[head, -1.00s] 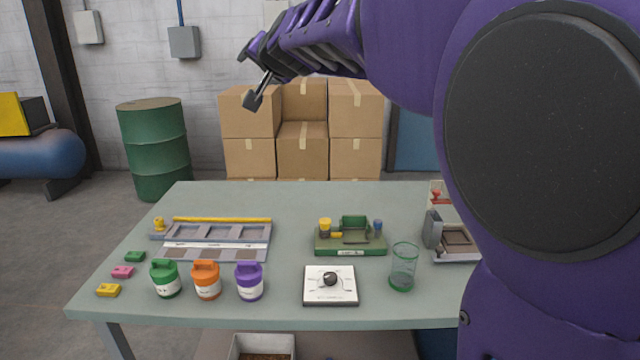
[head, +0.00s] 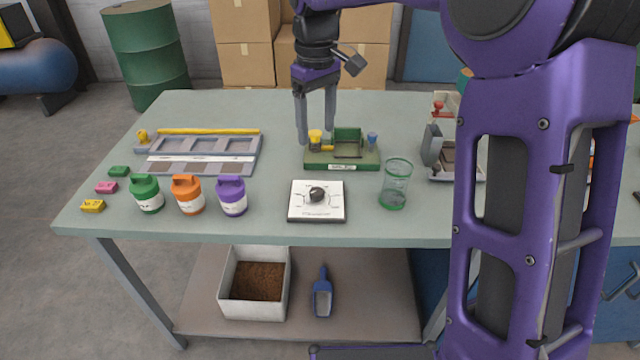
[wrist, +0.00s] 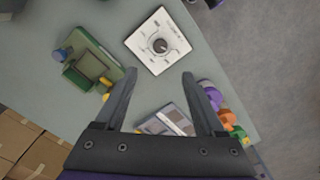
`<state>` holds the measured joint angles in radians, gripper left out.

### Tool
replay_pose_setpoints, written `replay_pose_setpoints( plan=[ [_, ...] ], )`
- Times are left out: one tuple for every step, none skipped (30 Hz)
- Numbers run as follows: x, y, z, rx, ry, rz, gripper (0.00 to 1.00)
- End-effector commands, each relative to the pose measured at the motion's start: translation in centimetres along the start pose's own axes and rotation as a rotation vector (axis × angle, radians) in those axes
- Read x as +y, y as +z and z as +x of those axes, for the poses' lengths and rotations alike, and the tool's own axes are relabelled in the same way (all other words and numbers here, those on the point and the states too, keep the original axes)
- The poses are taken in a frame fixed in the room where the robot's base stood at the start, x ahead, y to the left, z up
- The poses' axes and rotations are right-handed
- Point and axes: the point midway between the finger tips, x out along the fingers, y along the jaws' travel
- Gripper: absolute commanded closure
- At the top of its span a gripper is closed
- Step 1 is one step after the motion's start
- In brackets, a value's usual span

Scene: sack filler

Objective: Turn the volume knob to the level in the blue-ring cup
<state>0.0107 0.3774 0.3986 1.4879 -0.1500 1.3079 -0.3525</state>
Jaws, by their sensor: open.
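The volume knob (head: 317,194) is black and round, on a white square plate (head: 300,212) with printed marks around it, near the table's front edge. The knob also shows in the wrist view (wrist: 160,45), beyond my fingertips. A clear cup (head: 396,185) with a green rim and green base stands right of the plate. I see no blue ring on it, and its fill level is hard to tell. My gripper (head: 316,137) is open and empty, pointing down above the back of the table by the green device, apart from the knob.
A green device (head: 342,166) with yellow and blue parts stands behind the knob plate. Green, orange and purple jars (head: 232,196) stand to the left, before a grey tray (head: 205,168).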

Motion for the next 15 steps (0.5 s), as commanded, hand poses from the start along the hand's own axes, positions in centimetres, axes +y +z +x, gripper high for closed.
replay_pose_setpoints(
  plan=[
    [-0.1, 0.1, 1.2, -0.004, -0.002, 0.000, 0.29],
    [-0.1, 0.1, 1.8, -0.003, -0.002, 0.001, 0.29],
    [-0.1, 0.1, 2.7, -0.004, -0.002, 0.001, 0.29],
    [-0.1, 0.1, 3.4, -0.003, -0.002, 0.001, 0.29],
    [-0.1, 0.1, 4.0, -0.003, -0.002, 0.002, 0.29],
    [-0.1, 0.1, 4.9, -0.003, -0.003, 0.002, 0.29],
    [-0.1, 0.1, 5.6, -0.003, -0.003, 0.002, 0.29],
    [-0.1, 0.0, 6.3, -0.002, -0.003, 0.002, 0.29],
    [-0.1, 0.1, 7.2, -0.003, -0.004, 0.002, 0.29],
    [-0.1, 0.1, 7.8, -0.002, -0.003, 0.001, 0.29],
    [-0.1, 0.0, 8.4, -0.002, -0.003, 0.002, 0.29],
    [-0.1, 0.1, 9.3, -0.002, -0.003, 0.002, 0.29],
    [-0.1, 0.1, 10.0, -0.002, -0.003, 0.002, 0.29],
    [-0.1, 0.1, 10.6, -0.002, -0.003, 0.002, 0.29],
    [-0.1, 0.0, 11.4, -0.001, -0.003, 0.003, 0.29]
  ],
)
